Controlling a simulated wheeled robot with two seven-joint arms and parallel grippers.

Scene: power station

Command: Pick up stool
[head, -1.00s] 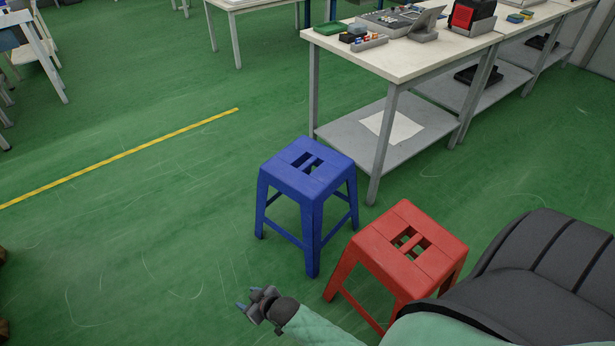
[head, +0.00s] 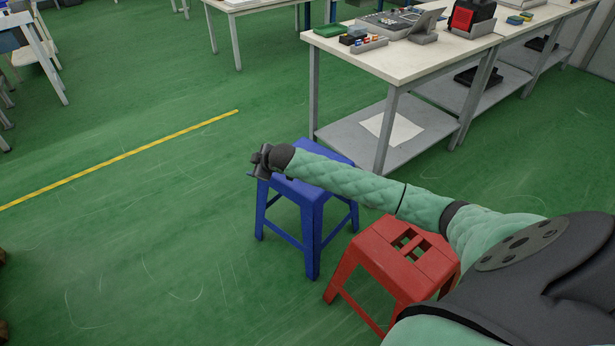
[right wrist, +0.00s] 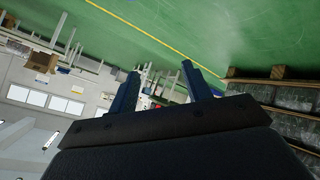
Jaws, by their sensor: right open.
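A blue stool (head: 311,221) stands upright on the green floor, left of the workbench. A red stool (head: 385,270) stands upright nearer to me and to the right, partly hidden by my arm. My right arm reaches across the blue stool's seat in the head view and hides much of it. My right gripper (head: 258,168) is at the seat's left edge in that view; I cannot tell whether it touches. In the right wrist view its two blue fingers (right wrist: 160,85) are apart with nothing between them. My left gripper is not in view.
A workbench (head: 375,55) with a lower shelf (head: 345,135) stands behind the stools. It carries devices and small parts. A yellow line (head: 120,158) runs across the floor at left, where the floor is clear. The right wrist view also shows stacked goods on pallets (right wrist: 285,95).

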